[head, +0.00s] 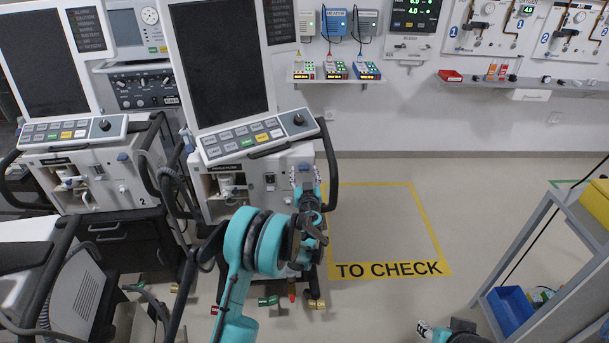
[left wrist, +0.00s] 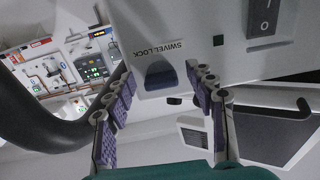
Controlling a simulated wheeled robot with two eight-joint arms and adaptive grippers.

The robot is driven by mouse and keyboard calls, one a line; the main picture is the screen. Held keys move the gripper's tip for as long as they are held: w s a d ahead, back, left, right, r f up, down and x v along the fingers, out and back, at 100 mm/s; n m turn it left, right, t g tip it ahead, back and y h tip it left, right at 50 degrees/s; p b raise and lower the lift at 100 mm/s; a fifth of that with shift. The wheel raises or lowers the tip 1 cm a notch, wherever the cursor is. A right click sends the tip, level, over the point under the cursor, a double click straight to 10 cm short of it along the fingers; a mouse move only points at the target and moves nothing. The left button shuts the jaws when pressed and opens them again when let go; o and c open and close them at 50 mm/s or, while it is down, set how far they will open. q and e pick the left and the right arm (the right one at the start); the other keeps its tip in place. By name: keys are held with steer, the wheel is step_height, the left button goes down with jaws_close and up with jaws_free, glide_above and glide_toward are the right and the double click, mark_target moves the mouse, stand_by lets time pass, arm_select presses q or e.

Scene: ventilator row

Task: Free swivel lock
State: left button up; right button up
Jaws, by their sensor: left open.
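The swivel lock (left wrist: 162,75) is a dark blue knob on the ventilator's white housing, beside its printed label, in the left wrist view. My left gripper (head: 305,178) is at the right front of the middle ventilator (head: 243,205), below its control panel. In the left wrist view the open fingers (left wrist: 162,82) point at the knob, one on each side in the picture. Whether the pads touch it I cannot tell.
Another ventilator (head: 75,185) stands left of the middle one. A dark curved handle (left wrist: 50,130) passes close to the fingers in the left wrist view. The yellow-outlined TO CHECK floor area (head: 385,225) is empty. A grey cart (head: 545,255) stands at the right.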

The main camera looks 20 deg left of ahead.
arm_select(q)
steer(key=shift+w, duration=0.1)
steer(key=c, duration=1.2)
steer(key=shift+o, duration=0.2)
steer(key=shift+m, duration=0.4)
steer(key=m, duration=1.2)
steer(key=shift+a+r+m, duration=0.2)
steer(key=shift+a+m, duration=0.05)
steer(key=shift+m, duration=0.15)
steer(key=m, duration=0.4)
steer(key=shift+r, duration=0.1)
steer(key=shift+m, duration=0.3)
